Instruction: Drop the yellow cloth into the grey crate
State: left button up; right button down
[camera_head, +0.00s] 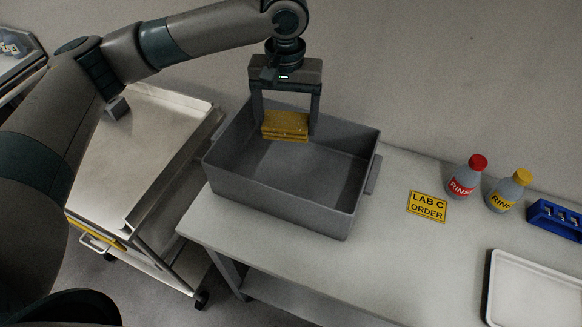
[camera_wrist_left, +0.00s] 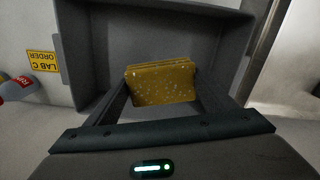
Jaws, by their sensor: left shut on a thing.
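The yellow cloth (camera_head: 285,125) is a folded, speckled block. My left gripper (camera_head: 286,122) is shut on it, with one finger at each side. The grey crate (camera_head: 285,205) is an open box on the table, and the cloth hangs over its opening near the back wall. In the left wrist view the cloth (camera_wrist_left: 161,82) sits between the fingers, with the crate walls (camera_wrist_left: 85,50) around it. The crate floor shows no other thing. My right gripper is not in view.
A red-capped bottle (camera_head: 466,178), a yellow-capped bottle (camera_head: 508,191), a yellow label (camera_head: 427,206), a blue rack (camera_head: 555,218) and a white tray (camera_head: 535,290) are right of the crate. A metal cart (camera_head: 150,150) stands to the left.

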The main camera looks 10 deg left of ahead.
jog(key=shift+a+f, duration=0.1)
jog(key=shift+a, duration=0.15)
pick_arm(q)
jog(key=o, duration=1.1)
jog(key=shift+f, duration=0.1)
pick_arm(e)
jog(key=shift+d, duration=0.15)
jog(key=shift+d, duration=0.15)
pick_arm(q)
jog(key=shift+r, duration=0.5)
notch_tip(320, 180, up, 16)
jog(key=b, duration=0.3)
jog(key=shift+r, duration=0.25)
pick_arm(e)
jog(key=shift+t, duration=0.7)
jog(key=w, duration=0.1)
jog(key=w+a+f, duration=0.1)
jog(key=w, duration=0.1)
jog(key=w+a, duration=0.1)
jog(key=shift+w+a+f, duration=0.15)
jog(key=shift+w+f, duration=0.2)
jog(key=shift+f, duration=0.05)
